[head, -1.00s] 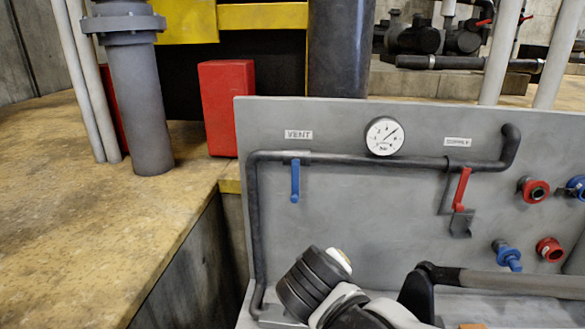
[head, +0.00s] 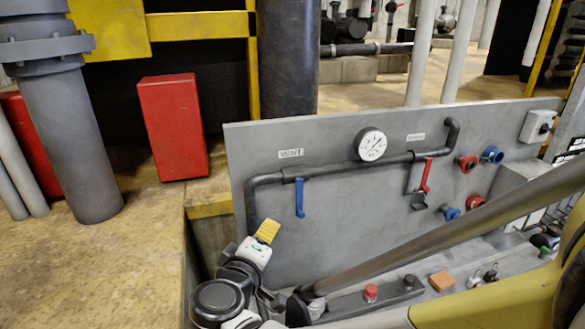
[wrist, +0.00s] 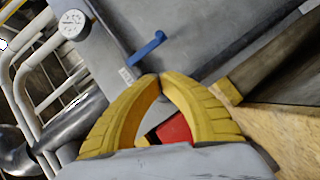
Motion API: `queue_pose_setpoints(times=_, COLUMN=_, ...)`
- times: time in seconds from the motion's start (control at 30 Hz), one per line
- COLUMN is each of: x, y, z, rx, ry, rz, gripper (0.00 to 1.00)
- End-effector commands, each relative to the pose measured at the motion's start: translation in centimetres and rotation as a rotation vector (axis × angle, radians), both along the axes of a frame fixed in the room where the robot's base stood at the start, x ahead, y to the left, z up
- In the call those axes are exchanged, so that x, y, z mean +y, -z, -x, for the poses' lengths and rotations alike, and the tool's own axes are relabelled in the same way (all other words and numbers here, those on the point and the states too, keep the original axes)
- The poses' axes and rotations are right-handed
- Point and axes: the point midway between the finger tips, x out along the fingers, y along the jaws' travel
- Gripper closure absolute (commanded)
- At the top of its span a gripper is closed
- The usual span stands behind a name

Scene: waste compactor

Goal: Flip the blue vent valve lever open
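The blue vent lever (head: 299,198) hangs straight down from the dark pipe (head: 345,168) on the grey panel, below the VENT label (head: 291,153). In the wrist view the blue lever (wrist: 148,47) lies just beyond my fingertips, apart from them. My gripper (head: 267,230) has yellow fingers and is lower left of the lever in the head view. In the wrist view the fingertips of my gripper (wrist: 159,78) come together with nothing between them.
A round gauge (head: 370,145) and a red lever (head: 426,175) are on the panel right of the blue lever. Red and blue couplings (head: 467,164) sit farther right. A red box (head: 173,128) and a thick grey pipe (head: 67,130) stand at left. The panel around the lever is clear.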

Motion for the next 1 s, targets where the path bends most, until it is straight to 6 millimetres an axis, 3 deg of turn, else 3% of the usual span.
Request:
queue_pose_setpoints(times=0.27, x=-0.2, y=0.2, z=-0.6, rx=0.001, ry=0.002, rz=0.000, gripper=1.00)
queue_pose_setpoints(times=0.77, x=-2.4, y=2.5, z=-9.7, rx=0.002, ry=0.004, rz=0.000, gripper=1.00)
queue_pose_setpoints(times=1.0, x=-4.8, y=3.9, z=-11.0, rx=0.002, ry=0.003, rz=-0.001, gripper=1.00)
